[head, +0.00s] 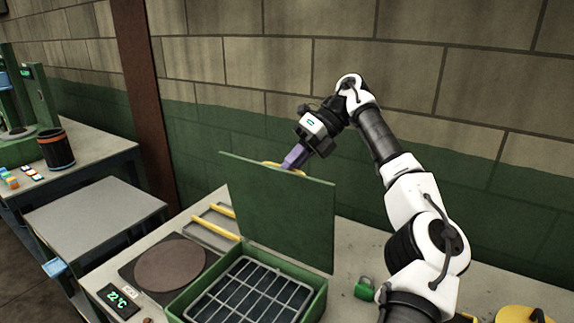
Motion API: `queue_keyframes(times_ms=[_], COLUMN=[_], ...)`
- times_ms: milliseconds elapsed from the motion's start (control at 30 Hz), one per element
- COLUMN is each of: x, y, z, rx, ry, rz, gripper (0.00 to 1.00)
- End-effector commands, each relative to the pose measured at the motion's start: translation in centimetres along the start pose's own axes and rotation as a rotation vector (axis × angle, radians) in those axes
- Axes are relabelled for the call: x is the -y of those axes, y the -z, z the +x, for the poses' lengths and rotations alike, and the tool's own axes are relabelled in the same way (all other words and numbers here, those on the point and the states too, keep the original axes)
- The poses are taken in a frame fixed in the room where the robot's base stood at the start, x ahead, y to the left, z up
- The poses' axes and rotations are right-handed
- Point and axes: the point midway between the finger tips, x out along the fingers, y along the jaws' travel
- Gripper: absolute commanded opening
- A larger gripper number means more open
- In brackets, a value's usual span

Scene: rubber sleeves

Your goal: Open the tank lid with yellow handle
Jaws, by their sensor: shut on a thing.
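The green tank (319,303) stands on the worktable with a wire grid (252,290) showing inside it. Its flat green lid (280,210) stands up steeply at the back of the tank, so the tank is open. The yellow handle (270,164) is on the lid's far face, and only a sliver shows above the lid's top edge. My gripper (293,161) reaches down behind that top edge, shut on the yellow handle. The fingertips and most of the handle are hidden by the lid.
A round plate (170,265) and a temperature display (118,301) are left of the tank. A tray with yellow bars (212,228) lies behind them. A green padlock-shaped object (365,288) sits to the right, and a yellow round object (522,314) farther right. A block wall stands behind.

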Motion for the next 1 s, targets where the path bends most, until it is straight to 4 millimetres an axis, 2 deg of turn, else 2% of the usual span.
queue_keyframes(times_ms=[33, 500, 533, 700, 1000], x=[1.2, 1.34, 1.34, 1.21, 0.88], y=[0.52, 0.5, 0.5, 0.4, 0.19], z=[0.52, 0.48, 0.48, 0.42, 0.24], rx=[-0.015, -0.016, -0.016, -0.015, -0.011], ry=[0.0, -0.008, -0.008, -0.007, -0.007], rz=[0.023, 0.024, 0.024, 0.022, 0.017], gripper=[0.0, 0.0, 0.14, 0.34, 0.34])
